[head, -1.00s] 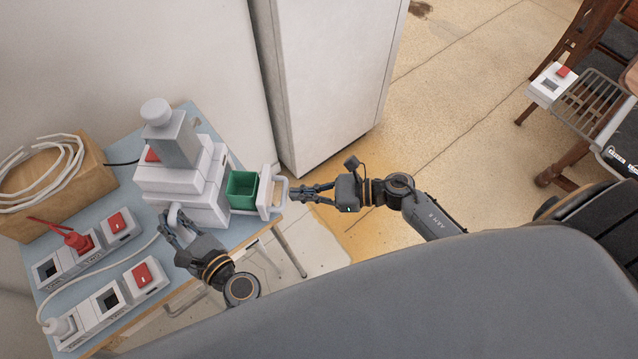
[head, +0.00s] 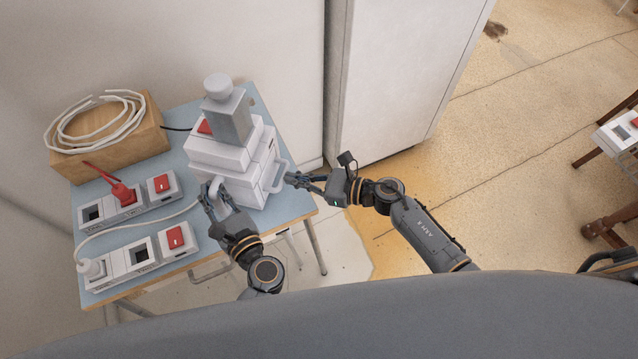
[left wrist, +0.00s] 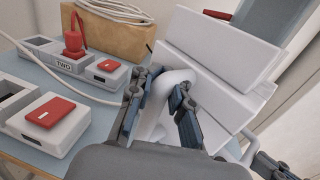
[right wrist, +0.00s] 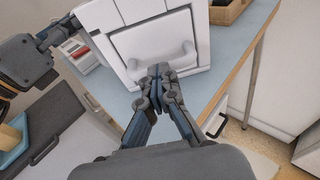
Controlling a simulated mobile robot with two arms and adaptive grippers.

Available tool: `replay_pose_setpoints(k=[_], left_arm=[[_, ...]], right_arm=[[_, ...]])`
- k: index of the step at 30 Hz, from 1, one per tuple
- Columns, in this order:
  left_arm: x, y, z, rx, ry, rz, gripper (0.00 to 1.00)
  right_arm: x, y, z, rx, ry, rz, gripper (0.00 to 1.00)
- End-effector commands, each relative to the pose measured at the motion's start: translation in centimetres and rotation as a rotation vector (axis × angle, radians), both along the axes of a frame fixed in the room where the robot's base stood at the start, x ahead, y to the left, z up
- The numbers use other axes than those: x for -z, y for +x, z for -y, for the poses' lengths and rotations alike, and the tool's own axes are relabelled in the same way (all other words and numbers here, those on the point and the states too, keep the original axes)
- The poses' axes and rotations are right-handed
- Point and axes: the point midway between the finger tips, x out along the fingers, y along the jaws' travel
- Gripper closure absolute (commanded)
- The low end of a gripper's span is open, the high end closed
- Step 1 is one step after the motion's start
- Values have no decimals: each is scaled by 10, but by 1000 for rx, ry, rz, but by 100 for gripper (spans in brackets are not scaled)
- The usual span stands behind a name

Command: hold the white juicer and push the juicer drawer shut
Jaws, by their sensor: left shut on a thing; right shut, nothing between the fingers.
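The white juicer (head: 232,160) stands on the blue table, a grey block and white knob on top. My left gripper (head: 212,192) is shut on its curved white handle (left wrist: 152,100) at the near side. The juicer drawer (right wrist: 155,45) sits flush or nearly flush in the right side, its green inside hidden; its white handle (head: 277,176) sticks out. My right gripper (head: 290,179) has its fingers closed together at the drawer handle; in the right wrist view the fingertips (right wrist: 158,75) are just in front of the drawer face, and contact is unclear.
Power strips with red switches (head: 125,200) and a wooden box (head: 105,140) with coiled white cable lie left of the juicer on the blue table (head: 190,275). A tall white cabinet (head: 400,80) stands behind right. Floor right of the table is open.

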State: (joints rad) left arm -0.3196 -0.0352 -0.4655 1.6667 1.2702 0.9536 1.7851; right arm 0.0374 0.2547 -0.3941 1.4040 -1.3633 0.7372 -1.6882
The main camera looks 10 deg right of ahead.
Motion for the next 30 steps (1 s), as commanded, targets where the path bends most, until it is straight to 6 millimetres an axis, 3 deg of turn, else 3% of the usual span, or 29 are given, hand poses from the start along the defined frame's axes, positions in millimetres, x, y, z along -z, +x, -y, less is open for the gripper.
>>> replay_pose_setpoints(k=[4, 16, 20, 30], left_arm=[[0, 0, 4, 9, -2, 0, 100], [-1, 1, 6, 15, -4, 0, 100], [-1, 1, 5, 13, -4, 1, 100], [0, 0, 3, 7, -2, 1, 100]], right_arm=[[0, 1, -9, -7, 3, -1, 100], [-2, -4, -5, -13, 4, -2, 100], [-4, -12, 14, -7, 0, -2, 100], [-19, -44, 85, 1, -4, -1, 100]])
